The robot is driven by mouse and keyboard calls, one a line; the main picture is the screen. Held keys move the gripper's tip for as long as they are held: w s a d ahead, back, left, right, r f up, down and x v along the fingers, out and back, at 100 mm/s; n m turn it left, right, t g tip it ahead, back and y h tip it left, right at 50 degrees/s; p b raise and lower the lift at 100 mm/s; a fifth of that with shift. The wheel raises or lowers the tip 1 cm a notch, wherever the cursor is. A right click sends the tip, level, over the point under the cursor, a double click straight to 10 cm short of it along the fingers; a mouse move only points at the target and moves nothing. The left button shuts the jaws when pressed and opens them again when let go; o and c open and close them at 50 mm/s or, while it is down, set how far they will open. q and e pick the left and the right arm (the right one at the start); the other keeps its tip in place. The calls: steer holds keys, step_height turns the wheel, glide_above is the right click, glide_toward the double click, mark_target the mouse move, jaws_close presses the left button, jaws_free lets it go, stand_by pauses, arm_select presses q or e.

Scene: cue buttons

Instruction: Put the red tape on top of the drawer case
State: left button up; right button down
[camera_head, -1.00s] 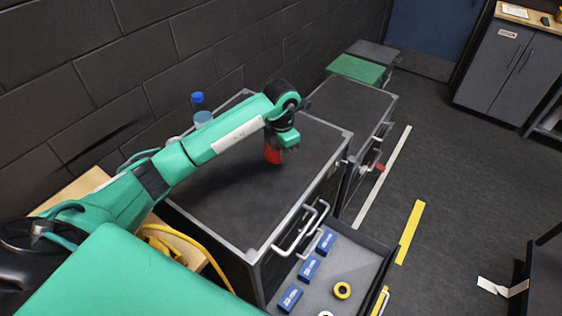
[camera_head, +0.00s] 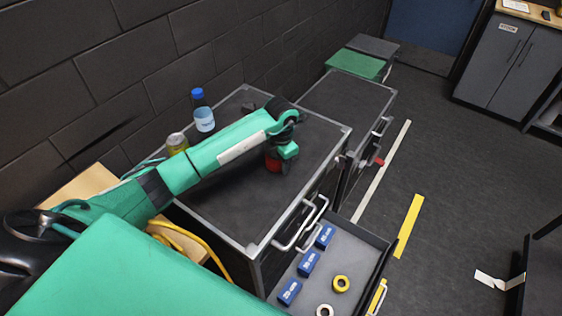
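The drawer case (camera_head: 240,205) is a dark cabinet with metal edges and a flat black top. My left arm reaches across its top from the left. My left gripper (camera_head: 279,165) points down over the right half of the top, with its fingers at the red tape (camera_head: 272,161). The gripper looks shut on the tape, which is at or just above the top; the fingers hide part of it and its contact with the surface. My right gripper is not in view.
A bottle with a blue cap (camera_head: 203,112) and a can (camera_head: 177,143) stand along the back left of the top. The front of the top is clear.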

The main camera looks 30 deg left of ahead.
arm_select(q)
steer(key=shift+r, duration=0.1)
steer(key=shift+r, duration=0.2)
step_height(320, 180, up, 12)
steer(key=b, duration=0.3)
steer(key=shift+b, duration=0.4)
steer(key=shift+f, duration=0.1)
